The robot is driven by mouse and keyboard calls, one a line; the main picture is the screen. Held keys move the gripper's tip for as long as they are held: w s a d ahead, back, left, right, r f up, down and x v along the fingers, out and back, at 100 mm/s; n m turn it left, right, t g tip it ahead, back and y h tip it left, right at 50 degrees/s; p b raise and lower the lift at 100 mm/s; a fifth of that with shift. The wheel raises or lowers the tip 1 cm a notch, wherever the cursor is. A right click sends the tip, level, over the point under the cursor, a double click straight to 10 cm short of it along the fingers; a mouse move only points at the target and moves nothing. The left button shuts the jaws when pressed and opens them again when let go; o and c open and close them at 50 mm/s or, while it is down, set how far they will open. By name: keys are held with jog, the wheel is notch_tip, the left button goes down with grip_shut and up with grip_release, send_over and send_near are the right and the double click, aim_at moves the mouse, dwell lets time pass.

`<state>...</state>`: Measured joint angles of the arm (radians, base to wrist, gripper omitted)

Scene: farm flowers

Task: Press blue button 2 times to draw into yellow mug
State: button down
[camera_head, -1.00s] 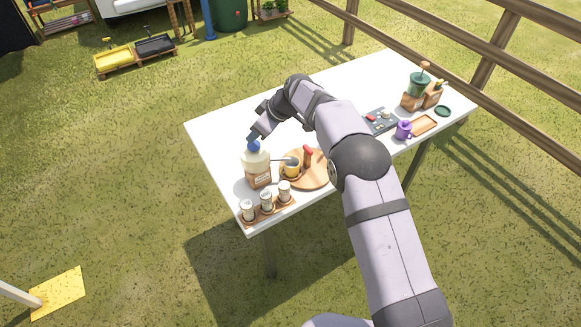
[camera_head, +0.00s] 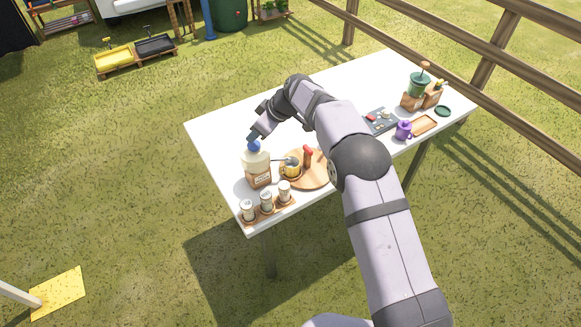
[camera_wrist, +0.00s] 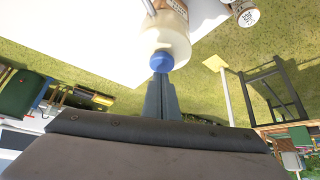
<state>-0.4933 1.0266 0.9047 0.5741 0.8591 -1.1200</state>
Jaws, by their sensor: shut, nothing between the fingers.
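The blue button (camera_head: 253,145) is the top of a cream bottle (camera_head: 257,160) with a brown label, standing near the table's left end. The blue button shows in the wrist view (camera_wrist: 162,62) too, right at my fingertips. My gripper (camera_head: 254,136) is shut and empty, its tips at the top of the button; they look to be touching it. The bottle's spout reaches right toward the yellow mug (camera_head: 291,171), which stands upright on a round wooden board (camera_head: 318,180). The mug's inside is too small to make out.
A wooden rack with several small jars (camera_head: 266,203) stands at the table's front left. A red-handled thing (camera_head: 308,154) is on the board. A purple mug (camera_head: 403,131) and a dark tray (camera_head: 379,122) are farther right. The table's back left is clear.

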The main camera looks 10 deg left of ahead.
jog(key=shift+f, duration=0.15)
dwell(0.3)
jog(key=shift+f+b, duration=0.8)
jog(key=shift+b, duration=0.15)
jog(key=shift+r, duration=0.1)
jog(key=shift+r+p, duration=0.4)
jog(key=shift+r, duration=0.45)
jog(key=shift+r, duration=0.1)
dwell(2.0)
notch_tip(320, 180, up, 6)
jog(key=p, duration=0.3)
dwell(0.4)
